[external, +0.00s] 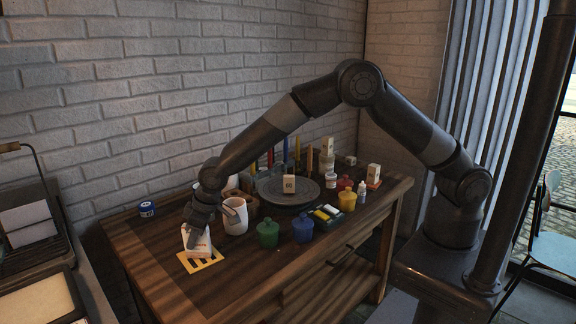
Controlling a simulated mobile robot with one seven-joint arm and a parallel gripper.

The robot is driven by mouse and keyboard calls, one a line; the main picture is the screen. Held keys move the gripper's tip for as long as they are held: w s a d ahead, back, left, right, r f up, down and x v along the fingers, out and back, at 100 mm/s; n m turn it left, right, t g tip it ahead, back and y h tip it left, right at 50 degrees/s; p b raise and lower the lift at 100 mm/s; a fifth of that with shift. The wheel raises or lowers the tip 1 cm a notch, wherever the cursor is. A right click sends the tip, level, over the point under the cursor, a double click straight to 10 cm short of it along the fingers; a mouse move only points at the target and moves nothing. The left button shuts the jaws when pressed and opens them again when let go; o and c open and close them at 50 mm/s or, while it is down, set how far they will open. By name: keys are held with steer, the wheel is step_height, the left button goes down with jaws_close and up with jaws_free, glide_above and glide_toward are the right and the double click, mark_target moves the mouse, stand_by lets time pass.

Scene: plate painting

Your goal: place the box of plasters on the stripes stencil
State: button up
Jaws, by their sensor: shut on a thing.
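The stripes stencil (208,263), yellow with dark stripes, lies at the front left of the table. A pale box (200,247), which looks like the box of plasters, is tilted in the picture over the stencil's back part. I cannot tell whether it touches the stencil. My gripper (196,233) points down and is shut on the box. The fingers hide part of the box, and the box hides part of the stencil.
A white mug (235,217) stands close to the right of my gripper. A grey round plate (305,191) bears a small block (289,184). A blue tin (147,209) is at the back left.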

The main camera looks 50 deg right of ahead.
steer(key=shift+f, duration=0.1)
steer(key=o, duration=1)
steer(key=shift+c, duration=0.2)
steer(key=v, duration=1.2)
